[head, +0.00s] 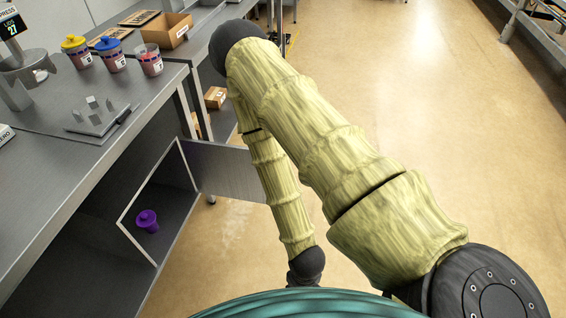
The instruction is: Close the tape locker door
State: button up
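The tape locker (136,248) is a pale-rimmed opening under the grey bench at the lower left. Its grey door (229,171) stands wide open, swung out to the right from the far edge of the opening. A purple knobbed object (147,221) sits inside the locker. My yellow-sleeved arm reaches up from the lower right, bends at a dark elbow, and comes down just right of the door, covering the door's outer end. I cannot tell whether the arm touches the door. My dark wrist shows at the bottom centre; my gripper is hidden below it.
Small boxes (215,97) sit under the bench beyond the door. Open floor (420,90) lies to the right.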

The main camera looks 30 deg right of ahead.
aim_at(222, 170)
jog(key=z, duration=1.65)
jog(key=i, duration=3.85)
jog(key=u, duration=4.05)
jog(key=k, duration=0.3)
jog(key=u, duration=0.05)
